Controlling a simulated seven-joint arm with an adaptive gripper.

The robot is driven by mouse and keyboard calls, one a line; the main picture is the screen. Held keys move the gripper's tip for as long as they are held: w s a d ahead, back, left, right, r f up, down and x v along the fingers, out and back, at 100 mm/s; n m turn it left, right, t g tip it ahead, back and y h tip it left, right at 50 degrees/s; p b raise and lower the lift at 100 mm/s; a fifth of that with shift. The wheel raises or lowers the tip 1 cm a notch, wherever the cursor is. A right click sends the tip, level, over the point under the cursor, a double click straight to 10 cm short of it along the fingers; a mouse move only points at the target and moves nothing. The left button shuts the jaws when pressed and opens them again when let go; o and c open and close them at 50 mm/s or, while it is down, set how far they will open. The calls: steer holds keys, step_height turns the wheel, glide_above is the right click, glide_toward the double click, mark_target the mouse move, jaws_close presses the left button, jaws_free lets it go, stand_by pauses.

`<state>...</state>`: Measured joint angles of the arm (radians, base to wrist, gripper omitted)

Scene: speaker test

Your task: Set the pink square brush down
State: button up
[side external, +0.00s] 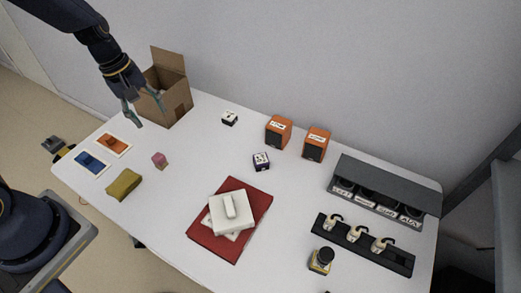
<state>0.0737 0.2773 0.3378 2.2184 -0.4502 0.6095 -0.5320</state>
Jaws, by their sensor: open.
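A small pink block (160,160), the only pink thing in view, lies on the white table left of the middle; it appears to be the pink square brush, though its bristles cannot be made out. My gripper (150,115) is at the upper left, above the table and in front of the cardboard box. Its fingers are spread apart with nothing visible between them. The pink block is below the gripper in the picture and apart from it.
A cardboard box (158,109) stands behind my gripper. An orange card (124,148), blue card (79,165) and olive sponge-like block (123,185) lie near the left edge. A red book (201,234) bears white items. Orange speakers (278,132) stand at the back.

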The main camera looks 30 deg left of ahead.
steer(key=s+d+r+m+t+y, duration=0.1)
steer(key=s+d+r+m+t, duration=0.3)
steer(key=s+r+m, duration=0.9)
step_height(320, 180, up, 4)
steer(key=shift+s+d+f+y, duration=0.15)
steer(key=shift+s+f+y, duration=0.1)
steer(key=shift+s+y, duration=0.05)
